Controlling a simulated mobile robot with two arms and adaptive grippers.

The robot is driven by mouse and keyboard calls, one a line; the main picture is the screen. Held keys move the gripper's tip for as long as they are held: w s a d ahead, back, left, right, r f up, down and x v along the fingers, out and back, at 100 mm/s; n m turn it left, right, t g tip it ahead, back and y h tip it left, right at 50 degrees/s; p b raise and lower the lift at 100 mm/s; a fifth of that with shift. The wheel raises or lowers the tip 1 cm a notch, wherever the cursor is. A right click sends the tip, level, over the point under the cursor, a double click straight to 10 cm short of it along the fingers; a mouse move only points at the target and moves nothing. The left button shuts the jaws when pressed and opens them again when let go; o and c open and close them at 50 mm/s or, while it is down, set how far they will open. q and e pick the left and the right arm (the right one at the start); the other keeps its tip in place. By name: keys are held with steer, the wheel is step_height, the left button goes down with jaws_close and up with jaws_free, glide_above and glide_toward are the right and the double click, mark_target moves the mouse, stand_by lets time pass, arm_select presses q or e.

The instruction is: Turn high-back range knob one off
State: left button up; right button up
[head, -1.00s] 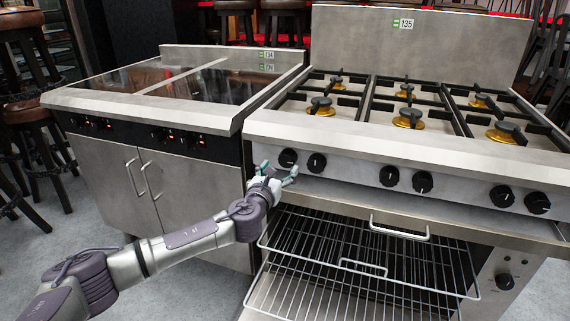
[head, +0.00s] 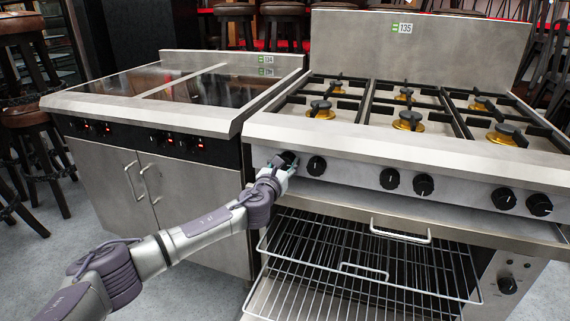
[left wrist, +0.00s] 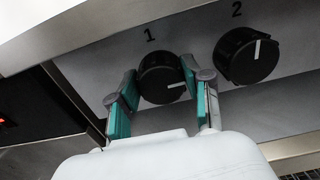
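The high-back range (head: 405,50) has a row of black knobs along its front panel. Knob one (left wrist: 161,78), under the number 1, shows in the left wrist view with its white line pointing right and slightly down. In the head view knob one (head: 288,158) is partly hidden by my left gripper (head: 280,164). In the left wrist view my left gripper (left wrist: 158,92) is open, with one teal fingertip on each side of the knob; I cannot tell whether either touches it. Knob two (left wrist: 246,55) has its line pointing up. My right gripper is not in view.
A flat-topped cooker (head: 180,95) with lit red indicators stands to the left of the range. Below the panel, an open oven holds wire racks (head: 360,260) that stick out near my arm. Stools (head: 30,120) stand at the far left.

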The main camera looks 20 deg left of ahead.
arm_select(q)
steer(key=shift+c, duration=1.4)
